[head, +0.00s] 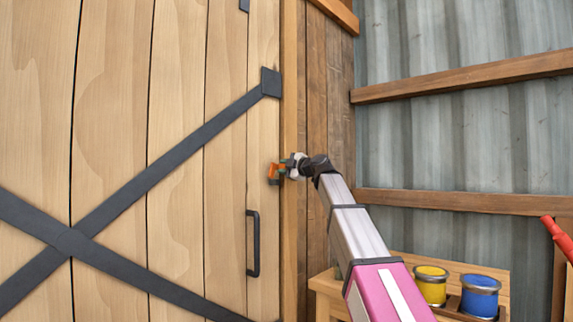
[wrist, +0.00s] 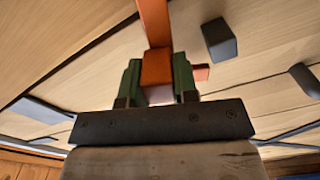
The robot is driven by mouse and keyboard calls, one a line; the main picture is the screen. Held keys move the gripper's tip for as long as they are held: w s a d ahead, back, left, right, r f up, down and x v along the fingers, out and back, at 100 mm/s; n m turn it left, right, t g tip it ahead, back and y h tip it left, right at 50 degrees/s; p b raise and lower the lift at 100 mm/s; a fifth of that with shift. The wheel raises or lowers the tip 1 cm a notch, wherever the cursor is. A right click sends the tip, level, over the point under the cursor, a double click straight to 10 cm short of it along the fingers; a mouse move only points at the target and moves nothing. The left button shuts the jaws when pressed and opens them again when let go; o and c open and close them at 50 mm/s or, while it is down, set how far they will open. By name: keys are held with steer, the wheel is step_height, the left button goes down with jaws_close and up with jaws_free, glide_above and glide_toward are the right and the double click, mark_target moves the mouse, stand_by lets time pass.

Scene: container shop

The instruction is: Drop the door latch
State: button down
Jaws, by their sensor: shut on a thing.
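The door latch (head: 275,171) is a small orange piece at the right edge of the plank door (head: 110,120), above its black handle (head: 252,243). In the wrist view the latch shows as an orange bar (wrist: 154,25), running up from between my gripper's green fingers (wrist: 158,82). My gripper (head: 283,170) is shut on the latch, with a finger on each side. A short orange stub also shows beyond the right finger. A dark block (wrist: 219,40) sits on the pale planks to the right of the bar. The far end of the bar is out of the wrist view.
Dark metal straps (head: 150,182) cross the door. A brown wooden post (head: 316,110) stands right of it. A wooden shelf (head: 412,262) at lower right holds a yellow can (head: 431,287) and a blue can (head: 480,298). A red bar (head: 557,238) shows at the right edge.

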steer(key=shift+s+a+f+n, duration=0.1)
steer(key=shift+s+f+n, duration=0.05)
steer(key=shift+f+n, duration=0.35)
steer(key=shift+s+a+f+n, duration=0.1)
steer(key=shift+f+n, duration=0.3)
steer(key=shift+n, duration=0.2)
steer(key=c, duration=0.9)
jaws_free()
